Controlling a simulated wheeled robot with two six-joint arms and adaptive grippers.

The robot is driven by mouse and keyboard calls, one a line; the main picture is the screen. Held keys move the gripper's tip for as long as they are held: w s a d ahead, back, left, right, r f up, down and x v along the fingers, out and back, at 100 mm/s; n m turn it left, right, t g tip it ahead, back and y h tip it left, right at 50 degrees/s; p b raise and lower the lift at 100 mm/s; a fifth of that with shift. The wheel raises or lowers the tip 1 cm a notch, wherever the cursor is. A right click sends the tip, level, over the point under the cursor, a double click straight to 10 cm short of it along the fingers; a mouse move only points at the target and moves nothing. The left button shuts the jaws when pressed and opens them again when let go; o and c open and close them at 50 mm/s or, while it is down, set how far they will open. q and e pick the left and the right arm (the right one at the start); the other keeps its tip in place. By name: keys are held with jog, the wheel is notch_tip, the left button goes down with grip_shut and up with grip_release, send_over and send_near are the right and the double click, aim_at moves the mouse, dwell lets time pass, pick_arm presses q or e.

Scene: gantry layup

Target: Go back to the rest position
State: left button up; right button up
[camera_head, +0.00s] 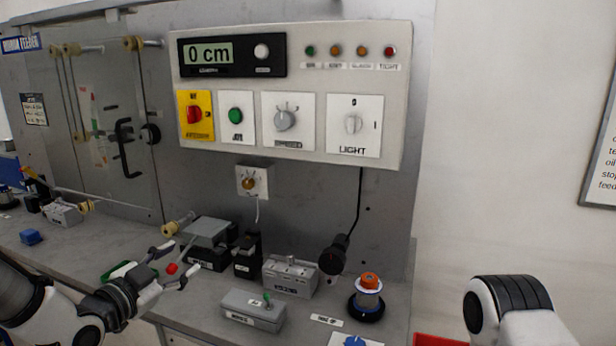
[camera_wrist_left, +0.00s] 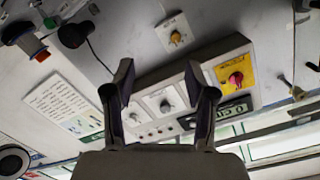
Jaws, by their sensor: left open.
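My left gripper (camera_head: 178,262) comes in from the lower left in the head view, above the front of the grey bench (camera_head: 398,318). Its two fingers are apart. In the left wrist view my left gripper (camera_wrist_left: 158,80) is also open, with nothing held between the fingers, and the control panel shows upside down behind them. A red round knob (camera_head: 172,268) shows between the fingers in the head view; I cannot tell whether they touch it. On the right, a white and black part of my right arm (camera_head: 508,308) shows, but its gripper is out of view.
The control panel (camera_head: 408,95) with a "0 cm" display (camera_head: 212,53) is on the wall. A blue block (camera_head: 31,237) lies at left. A red bin (camera_head: 438,339) shows at lower right.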

pick_arm(q)
jog(key=s+d+f+n+g+y+p, duration=0.1)
jog(key=s+f+g, duration=0.35)
jog(key=f, duration=0.95)
jog(key=s+d+f+n+g+y, duration=0.1)
jog(key=s+d+f+g, duration=0.15)
jog(key=s+f, duration=0.75)
jog(key=s+a+f+n+g+y, duration=0.2)
jog(key=s+f+n+g, duration=0.2)
jog(key=s+f, duration=0.4)
jog(key=s+a+f+n+g+y, duration=0.1)
jog(key=s+f+n+g, duration=0.3)
jog(key=s+f, duration=0.4)
jog(key=s+a+n, duration=0.1)
jog(key=s, duration=0.3)
jog(key=shift+f+g+y+p, duration=0.3)
jog(key=shift+f+g+y, duration=0.05)
jog(key=shift+g+y, duration=0.05)
